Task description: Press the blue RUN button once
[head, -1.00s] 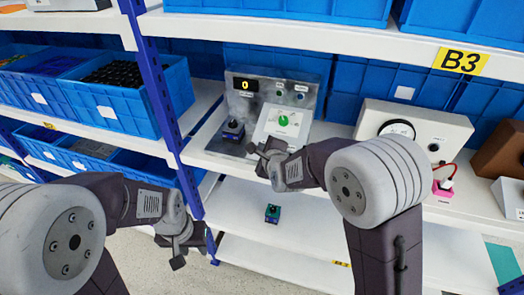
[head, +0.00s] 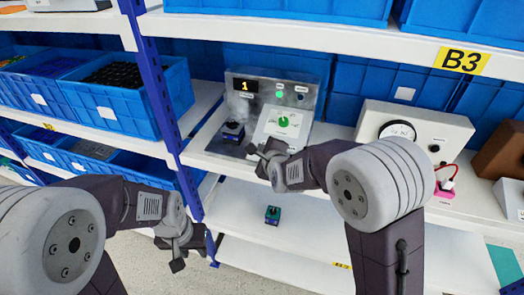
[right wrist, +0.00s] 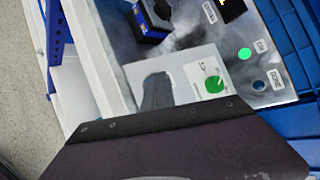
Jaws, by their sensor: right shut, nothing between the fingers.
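A grey metal panel (head: 243,112) stands on the shelf, its display (head: 245,85) reading 1. It carries a white plate with a green round dial (head: 283,122) and small lights along the top. A green light glows in the right wrist view (right wrist: 245,54). A black block with a blue base (head: 233,131) sits at the panel's left. My right gripper (head: 259,152) is shut and empty at the panel's lower front, by the white plate. I cannot make out the blue RUN button; the gripper hides part of this area. My left gripper (head: 179,252) hangs low at the left, away from the panel.
A blue shelf post (head: 160,105) rises left of the panel, beside blue bins (head: 130,100). A white box with a gauge (head: 440,125) stands to the right. A small teal-and-black block (head: 272,215) lies on the lower shelf, which is otherwise mostly clear.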

